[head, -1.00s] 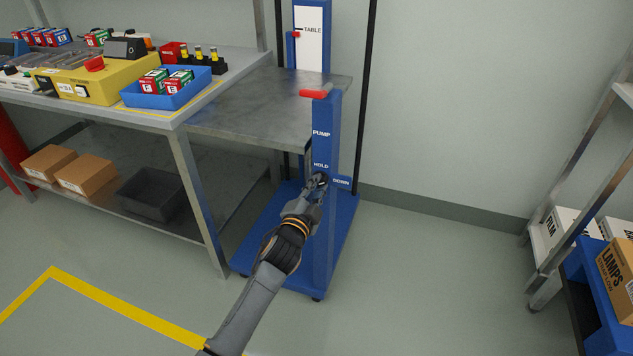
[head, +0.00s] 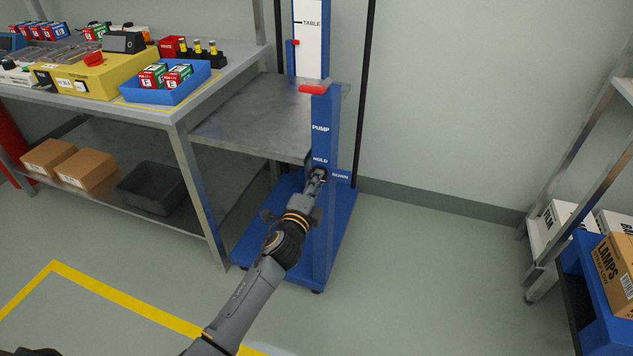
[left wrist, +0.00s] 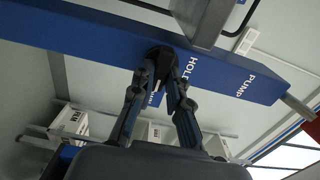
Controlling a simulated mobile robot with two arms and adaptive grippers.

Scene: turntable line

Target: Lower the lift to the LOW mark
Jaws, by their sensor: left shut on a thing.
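The lift is a grey metal platform (head: 262,118) beside a blue post (head: 324,225) with PUMP, HOLD and DOWN labels. A white scale (head: 310,50) behind it carries a TABLE mark; a red pointer (head: 294,42) stands below that mark. No LOW mark is in view. My left gripper (head: 319,178) is shut on a small black lever (head: 321,168) on the post, near HOLD and DOWN. In the left wrist view its fingers (left wrist: 162,78) close around the lever's black knob (left wrist: 161,57); the fingers partly hide it. My right gripper is out of view.
A workbench (head: 205,97) with a yellow box (head: 95,78) and a blue bin (head: 165,95) stands left of the lift. A shelf rack (head: 545,265) stands at right. Floor between lift and rack is clear.

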